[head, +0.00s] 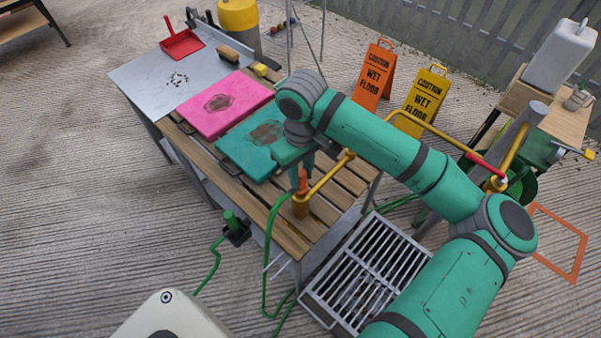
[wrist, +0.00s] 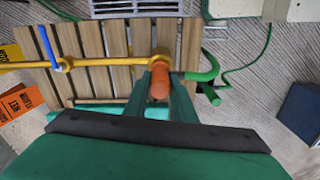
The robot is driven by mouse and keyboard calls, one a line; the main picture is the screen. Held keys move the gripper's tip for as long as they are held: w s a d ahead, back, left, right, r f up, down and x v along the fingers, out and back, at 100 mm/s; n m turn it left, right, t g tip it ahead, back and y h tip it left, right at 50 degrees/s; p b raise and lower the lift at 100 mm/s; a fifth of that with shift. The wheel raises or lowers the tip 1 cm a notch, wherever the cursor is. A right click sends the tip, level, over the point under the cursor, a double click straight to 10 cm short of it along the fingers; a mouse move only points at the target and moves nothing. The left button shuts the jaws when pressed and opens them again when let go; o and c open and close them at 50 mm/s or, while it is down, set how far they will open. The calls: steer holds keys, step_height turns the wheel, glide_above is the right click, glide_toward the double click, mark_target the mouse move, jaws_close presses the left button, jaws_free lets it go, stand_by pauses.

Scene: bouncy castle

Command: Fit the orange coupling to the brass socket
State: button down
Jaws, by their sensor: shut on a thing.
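The orange coupling (head: 303,180) is held upright between the fingers of my gripper (head: 302,168), which is shut on it. In the wrist view the coupling (wrist: 158,84) shows end-on between the two green fingers. The brass socket (head: 300,207) stands at the front end of the slatted table, on a yellow pipe. The coupling is right above the socket in the head view, and their edges meet in the picture. I cannot tell whether it is seated. In the wrist view the socket (wrist: 160,58) shows just past the coupling, partly hidden by it.
A green hose (head: 266,245) loops down off the table (head: 270,225). A yellow pipe (head: 325,180) runs beside my gripper. Teal (head: 243,155) and pink (head: 205,112) pads lie behind. A metal grate (head: 365,270) is on the floor at right. Wet-floor signs (head: 422,98) stand behind.

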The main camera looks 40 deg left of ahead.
steer(key=shift+f, duration=1.75)
stand_by(2.1)
steer(key=c, duration=1.4)
jaws_free()
step_height(320, 180, up, 11)
steer(key=shift+f, duration=0.1)
